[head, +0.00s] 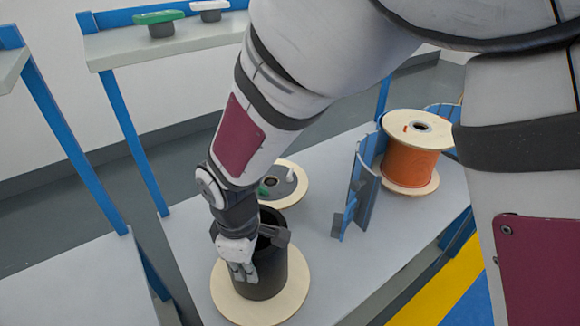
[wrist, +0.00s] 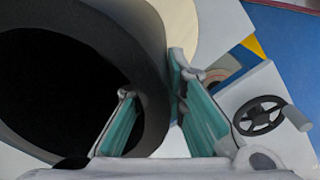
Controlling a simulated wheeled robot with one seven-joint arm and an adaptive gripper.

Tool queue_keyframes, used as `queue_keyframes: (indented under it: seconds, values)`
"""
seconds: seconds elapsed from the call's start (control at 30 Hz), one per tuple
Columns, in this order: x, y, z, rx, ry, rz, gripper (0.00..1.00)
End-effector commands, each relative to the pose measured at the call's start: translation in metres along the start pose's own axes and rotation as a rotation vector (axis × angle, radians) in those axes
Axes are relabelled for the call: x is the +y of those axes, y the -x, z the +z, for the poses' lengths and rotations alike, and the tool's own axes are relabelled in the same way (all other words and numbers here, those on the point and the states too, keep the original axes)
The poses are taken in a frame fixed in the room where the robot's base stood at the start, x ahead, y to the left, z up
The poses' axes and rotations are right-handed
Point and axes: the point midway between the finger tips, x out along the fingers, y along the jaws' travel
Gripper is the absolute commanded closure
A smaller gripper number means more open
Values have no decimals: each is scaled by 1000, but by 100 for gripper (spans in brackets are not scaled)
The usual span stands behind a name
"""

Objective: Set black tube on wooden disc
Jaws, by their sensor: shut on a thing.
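The black tube (head: 265,275) is a thick-walled open cylinder. It stands upright over the pale wooden disc (head: 228,300) on the grey table; whether its bottom touches the disc I cannot tell. My gripper (head: 243,270) is at the tube's near left side in the head view. In the wrist view my gripper (wrist: 160,105) has one finger inside the tube's opening and one outside. It is shut on the wall of the black tube (wrist: 150,75). The wooden disc (wrist: 198,25) also shows beyond the tube wall there.
A second wooden disc (head: 293,187) with a dark hub lies behind the tube. A blue-grey metal bracket (head: 356,195) stands to its right. An orange cable spool (head: 408,160) sits farther right. A black handwheel (wrist: 258,116) shows in the wrist view. A shelf (head: 165,42) is at the back left.

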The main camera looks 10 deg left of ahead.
Motion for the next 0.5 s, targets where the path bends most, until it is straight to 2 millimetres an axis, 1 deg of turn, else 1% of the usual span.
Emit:
queue_keyframes:
  seconds: [0.43, 0.47, 0.5]
  values:
    - [0, -9, 0, 0, 1, 0, 100]
    - [0, -9, 0, 0, 1, 0, 86]
    - [0, -8, 0, 0, 1, 0, 79]
